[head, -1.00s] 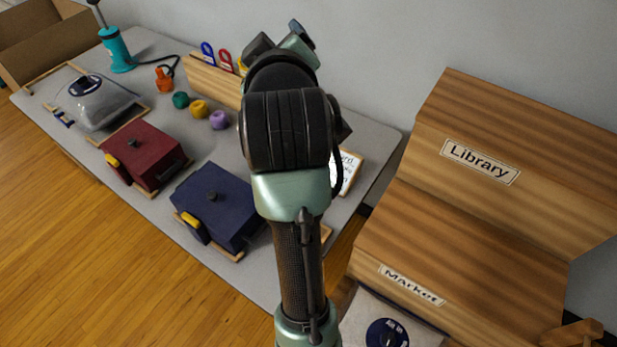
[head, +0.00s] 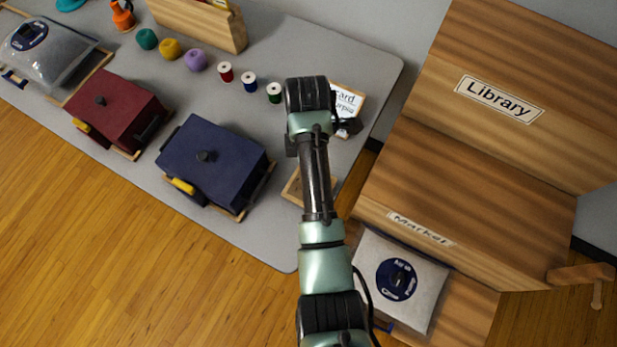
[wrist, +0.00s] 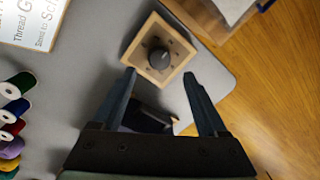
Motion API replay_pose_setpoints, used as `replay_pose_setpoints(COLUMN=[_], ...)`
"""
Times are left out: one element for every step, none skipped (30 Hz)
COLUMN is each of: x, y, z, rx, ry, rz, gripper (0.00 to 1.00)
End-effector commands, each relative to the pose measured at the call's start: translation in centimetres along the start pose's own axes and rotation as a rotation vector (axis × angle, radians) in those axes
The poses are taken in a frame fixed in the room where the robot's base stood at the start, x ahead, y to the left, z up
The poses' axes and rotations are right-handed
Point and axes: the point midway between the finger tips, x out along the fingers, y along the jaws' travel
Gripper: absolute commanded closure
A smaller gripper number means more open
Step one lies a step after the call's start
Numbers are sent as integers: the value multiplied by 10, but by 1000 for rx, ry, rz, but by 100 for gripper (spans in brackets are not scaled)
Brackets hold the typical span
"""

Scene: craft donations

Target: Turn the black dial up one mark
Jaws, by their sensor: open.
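The black dial (wrist: 159,58) sits in the middle of a square wooden box (wrist: 138,50) with small dark marks around the dial. In the wrist view it lies just beyond my fingertips, roughly between them. My gripper (wrist: 158,74) is open and empty, its two fingers spread to either side of the box's near edge. I cannot tell its height above the dial. In the head view my arm hides the dial, and only part of the wooden box (head: 293,190) shows on the table's near right part.
A navy box (head: 215,165) and a maroon box (head: 115,110) stand left on the grey table (head: 330,50). Thread spools (head: 249,82) and a sign card (head: 345,105) are near my arm. Wooden shelving (head: 470,190) with a grey bag (head: 400,280) stands right.

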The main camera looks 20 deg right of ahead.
Motion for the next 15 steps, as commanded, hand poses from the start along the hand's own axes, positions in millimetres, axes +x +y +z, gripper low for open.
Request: replay_pose_setpoints(x=[12, 18, 25, 30, 35, 40, 44, 47, 51, 53, 55, 57, 58, 59, 59], y=[-2, -1, -1, 0, -1, 0, 0, 0, 0, 0, 0, 0, 0, 0, 0], z=[0, 0, 0, 0, 0, 0, 0, 0, 0, 0, 0, 0, 0, 0, 0], rx=[0, 0, 0, 0, 0, 0, 0, 0, 0, 1, 1, 1, 1, 1, 1], ry=[0, 0, 0, 0, 0, 0, 0, 0, 0, 0, 0, 0, 0, 0, 0], rz=[-5, -3, -3, -2, -3, 0, -1, 0, 1, 0, 0, 2, 2, 3, 3], gripper=[24, 24, 24, 24, 24, 24, 24, 24, 24, 24, 24, 24, 24, 24, 24])
